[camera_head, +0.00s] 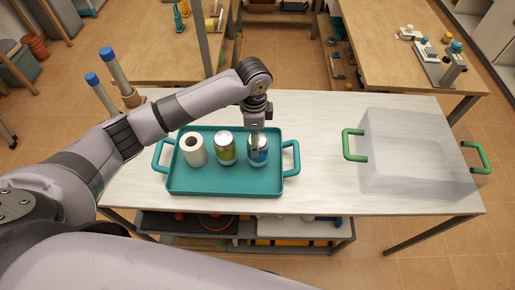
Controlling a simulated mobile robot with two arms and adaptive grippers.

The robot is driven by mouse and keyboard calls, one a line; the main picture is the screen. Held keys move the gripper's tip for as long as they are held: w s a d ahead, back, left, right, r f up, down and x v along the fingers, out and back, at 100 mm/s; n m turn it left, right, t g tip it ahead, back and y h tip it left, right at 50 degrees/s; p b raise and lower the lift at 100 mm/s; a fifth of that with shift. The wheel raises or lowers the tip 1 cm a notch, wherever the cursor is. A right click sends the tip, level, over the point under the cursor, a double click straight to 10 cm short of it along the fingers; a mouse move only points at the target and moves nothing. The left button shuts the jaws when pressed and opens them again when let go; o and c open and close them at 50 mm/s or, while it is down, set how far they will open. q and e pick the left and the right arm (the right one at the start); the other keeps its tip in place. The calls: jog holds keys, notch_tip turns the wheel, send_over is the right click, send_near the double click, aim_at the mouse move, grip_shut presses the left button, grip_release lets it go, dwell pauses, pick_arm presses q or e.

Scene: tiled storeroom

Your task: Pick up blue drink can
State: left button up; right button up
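The blue drink can (258,159) stands upright at the right end of a teal tray (215,188) on the white table. My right gripper is out of view.
A translucent box with green handles (352,144) stands on the table's right side. Two blue-topped rods (115,70) stand at the table's back left. The table (322,130) is bare between tray and box. More workbenches stand behind.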

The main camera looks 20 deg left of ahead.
pick_arm(q)
jog(key=shift+d+f, duration=0.15)
jog(key=shift+f, duration=0.25)
jog(key=f, duration=0.2)
jog(key=f+p, duration=0.1)
jog(key=shift+w+d+f, duration=0.25)
jog(key=shift+f, duration=0.5)
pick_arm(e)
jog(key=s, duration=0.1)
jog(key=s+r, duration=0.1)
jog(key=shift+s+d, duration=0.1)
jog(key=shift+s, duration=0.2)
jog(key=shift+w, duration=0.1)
pick_arm(q)
jog(key=c, duration=1.5)
jog(key=shift+r, duration=0.1)
jog(key=shift+c, duration=0.3)
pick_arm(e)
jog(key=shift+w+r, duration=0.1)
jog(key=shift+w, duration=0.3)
